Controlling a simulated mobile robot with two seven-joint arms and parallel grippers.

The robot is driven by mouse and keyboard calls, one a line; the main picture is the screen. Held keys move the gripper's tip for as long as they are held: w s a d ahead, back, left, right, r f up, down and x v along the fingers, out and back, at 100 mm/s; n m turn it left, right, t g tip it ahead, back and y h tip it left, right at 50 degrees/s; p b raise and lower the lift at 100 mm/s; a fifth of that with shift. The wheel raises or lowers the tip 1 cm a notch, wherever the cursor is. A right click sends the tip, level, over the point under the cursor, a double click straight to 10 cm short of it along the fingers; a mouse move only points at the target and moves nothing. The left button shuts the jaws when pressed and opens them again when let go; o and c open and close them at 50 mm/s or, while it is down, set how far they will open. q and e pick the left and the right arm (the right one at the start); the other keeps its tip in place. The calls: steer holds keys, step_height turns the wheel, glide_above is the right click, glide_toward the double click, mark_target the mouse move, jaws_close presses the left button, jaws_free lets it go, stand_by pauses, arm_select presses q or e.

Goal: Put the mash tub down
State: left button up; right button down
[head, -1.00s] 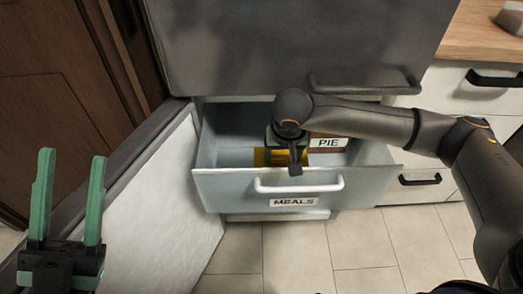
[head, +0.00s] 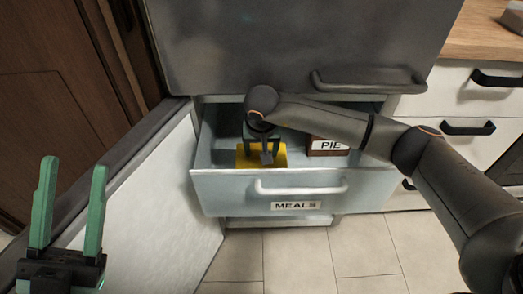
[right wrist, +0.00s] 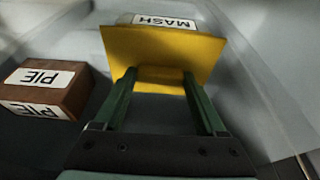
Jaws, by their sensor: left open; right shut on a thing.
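The mash tub is yellow (head: 275,158) and sits inside the open drawer marked MEALS (head: 230,188), toward its left side. My right gripper (head: 262,150) reaches down into the drawer and is shut on the tub. In the right wrist view the yellow tub (right wrist: 165,60) is between the green fingers (right wrist: 160,90), with its white MASH label upside down at the far side. Whether its underside touches the drawer floor cannot be told. My left gripper (head: 74,170) is open and empty at the lower left, away from the drawer.
A brown PIE box (head: 328,146) stands in the drawer to the right of the tub, with a gap between; it also shows in the right wrist view (right wrist: 42,90). The white open door (head: 150,210) is left of the drawer. A large grey drawer front (head: 290,50) is above.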

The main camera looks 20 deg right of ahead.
jaws_free()
stand_by(0.3)
